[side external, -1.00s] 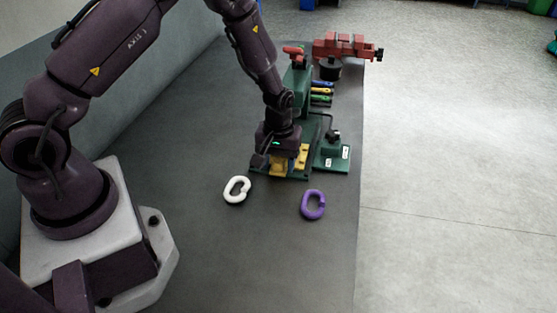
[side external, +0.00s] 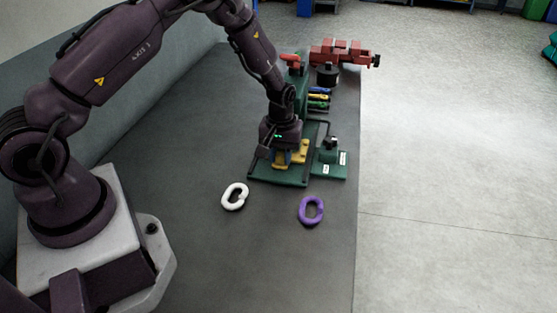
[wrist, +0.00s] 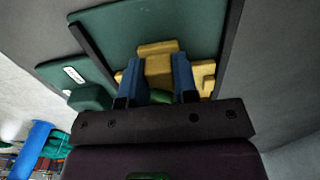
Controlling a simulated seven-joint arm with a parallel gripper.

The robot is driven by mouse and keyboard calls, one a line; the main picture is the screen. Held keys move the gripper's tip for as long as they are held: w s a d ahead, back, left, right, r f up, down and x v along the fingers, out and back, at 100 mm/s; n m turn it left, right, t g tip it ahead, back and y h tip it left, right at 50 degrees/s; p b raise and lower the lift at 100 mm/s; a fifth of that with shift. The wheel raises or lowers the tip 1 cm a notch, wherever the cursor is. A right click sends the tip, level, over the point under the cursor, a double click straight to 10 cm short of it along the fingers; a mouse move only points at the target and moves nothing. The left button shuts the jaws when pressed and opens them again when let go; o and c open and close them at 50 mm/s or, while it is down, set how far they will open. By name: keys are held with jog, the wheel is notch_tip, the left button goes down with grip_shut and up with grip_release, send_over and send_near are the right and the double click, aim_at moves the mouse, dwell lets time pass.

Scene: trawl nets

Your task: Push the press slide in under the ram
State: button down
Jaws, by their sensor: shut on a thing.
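The yellow press slide (side external: 297,154) lies on the green base plate (side external: 268,178) of the press. In the wrist view the slide (wrist: 158,68) sits between two dark rails on the plate. My gripper (side external: 287,151) points down over it; its blue fingers (wrist: 158,66) are shut on the slide's raised middle part. The green press frame (side external: 300,86) with a red top stands behind my wrist. My arm hides the ram and most of the space under it.
A white link (side external: 235,196) and a purple link (side external: 311,210) lie on the bench in front of the press. A green fixture (side external: 333,166) stands to its right. A red vise (side external: 342,54) and several coloured-handled tools (side external: 318,99) are behind.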

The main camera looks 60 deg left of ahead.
jog(key=c, duration=0.9)
grip_release()
notch_tip(320, 180, up, 13)
jog(key=shift+c, duration=0.3)
